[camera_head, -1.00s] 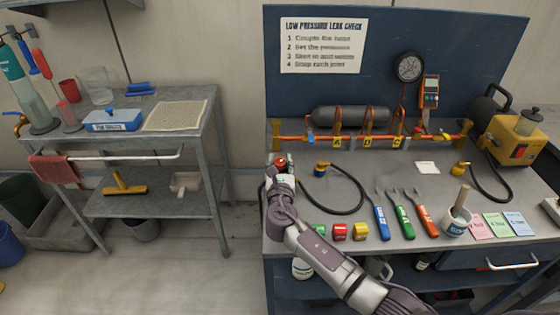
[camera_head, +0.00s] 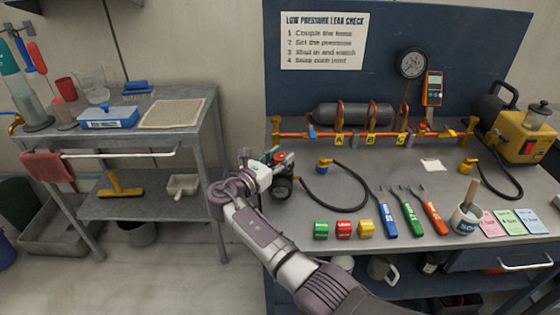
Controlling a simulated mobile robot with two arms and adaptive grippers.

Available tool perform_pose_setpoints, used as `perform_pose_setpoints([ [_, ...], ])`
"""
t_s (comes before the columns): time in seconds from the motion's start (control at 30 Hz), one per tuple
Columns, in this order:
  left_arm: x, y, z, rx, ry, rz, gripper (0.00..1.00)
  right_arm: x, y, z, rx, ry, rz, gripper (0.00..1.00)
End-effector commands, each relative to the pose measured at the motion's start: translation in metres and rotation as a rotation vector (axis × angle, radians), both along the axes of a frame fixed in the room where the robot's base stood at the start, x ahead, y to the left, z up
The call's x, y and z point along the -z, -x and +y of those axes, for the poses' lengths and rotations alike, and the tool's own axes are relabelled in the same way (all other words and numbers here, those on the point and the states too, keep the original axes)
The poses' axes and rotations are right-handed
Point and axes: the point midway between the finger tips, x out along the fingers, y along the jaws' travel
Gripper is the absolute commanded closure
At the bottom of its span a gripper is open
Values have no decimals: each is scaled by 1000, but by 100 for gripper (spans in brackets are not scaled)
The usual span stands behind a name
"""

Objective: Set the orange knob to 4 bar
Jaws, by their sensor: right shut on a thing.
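My right gripper (camera_head: 270,165) is at the left end of the workbench, its arm coming in from the lower right. It is shut on a small orange-red knob (camera_head: 279,157), mostly hidden by the fingers. A dark round gauge (camera_head: 282,187) shows just below the gripper, partly behind it; its reading is too small to tell. A large round dial gauge (camera_head: 411,63) hangs on the blue back panel; its needle cannot be read. My left gripper is not in view.
An orange pipe (camera_head: 370,133) with tags A, B, C runs along the bench back. A black hose (camera_head: 352,205), green, red and yellow blocks (camera_head: 343,230), several wrenches (camera_head: 410,218) and a yellow pump (camera_head: 522,135) occupy the bench. A grey cart (camera_head: 200,115) stands left, across a gap.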

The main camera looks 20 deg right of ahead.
Motion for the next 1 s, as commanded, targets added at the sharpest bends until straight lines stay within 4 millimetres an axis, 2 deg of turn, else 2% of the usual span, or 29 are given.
perform_pose_setpoints([
  [0.5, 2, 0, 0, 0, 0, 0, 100, 0, 0, 0, 20, -2, 1, 96],
  [0.53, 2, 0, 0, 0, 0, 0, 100, 0, 0, 0, 20, -2, 1, 57],
  [0.67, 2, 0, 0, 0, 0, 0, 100, 0, 0, 0, 19, -2, 1, 36],
  [1.0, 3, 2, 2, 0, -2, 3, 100, 0, 1, 2, 19, -1, 1, 34],
])
